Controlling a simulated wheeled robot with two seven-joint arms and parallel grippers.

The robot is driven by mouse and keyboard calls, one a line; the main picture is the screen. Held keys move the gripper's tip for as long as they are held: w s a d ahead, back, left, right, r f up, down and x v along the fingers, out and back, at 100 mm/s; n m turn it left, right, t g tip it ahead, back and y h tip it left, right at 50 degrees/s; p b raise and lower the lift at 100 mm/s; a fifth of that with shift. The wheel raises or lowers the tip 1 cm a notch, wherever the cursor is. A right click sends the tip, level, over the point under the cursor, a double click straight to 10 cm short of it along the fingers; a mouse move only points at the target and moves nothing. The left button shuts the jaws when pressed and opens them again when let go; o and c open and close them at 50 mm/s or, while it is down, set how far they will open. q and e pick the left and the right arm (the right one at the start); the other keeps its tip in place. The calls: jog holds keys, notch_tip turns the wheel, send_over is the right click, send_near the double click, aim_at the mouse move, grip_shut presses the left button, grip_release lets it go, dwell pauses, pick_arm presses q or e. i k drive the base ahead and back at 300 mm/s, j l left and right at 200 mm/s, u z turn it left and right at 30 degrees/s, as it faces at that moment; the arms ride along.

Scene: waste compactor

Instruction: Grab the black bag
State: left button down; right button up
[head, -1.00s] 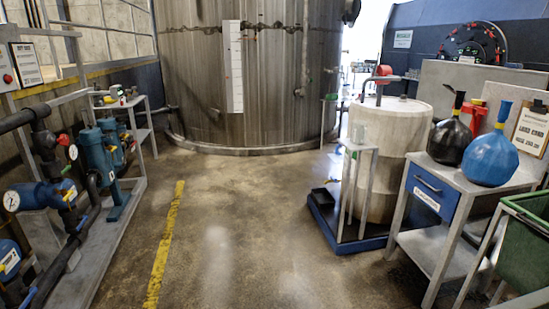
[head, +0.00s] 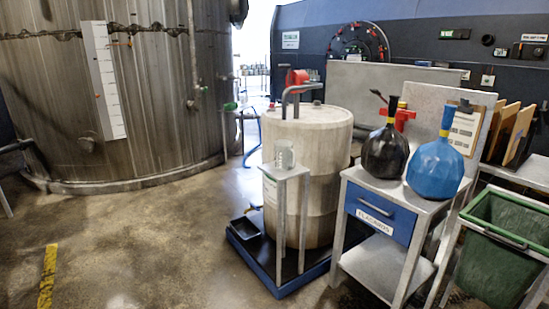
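The black bag (head: 385,153) is a round, tied-up bag with a narrow neck and a yellow band. It stands upright on top of a grey metal cart (head: 358,178) at right of centre in the head view. A blue bag (head: 435,168) of the same shape stands just to its right, close beside it. Neither of my grippers is in view.
The cart has a blue drawer (head: 380,211) and a lower shelf. A green bin (head: 508,230) stands to its right. Left of it are a small stand (head: 285,174) and a pale drum (head: 325,130) on a blue tray (head: 262,273). The floor (head: 150,240) at left is clear.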

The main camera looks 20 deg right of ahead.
aim_at(385, 153)
jog(key=i+l+z, duration=0.15)
jog(key=i+z, duration=1.05)
jog(key=z, duration=0.15)
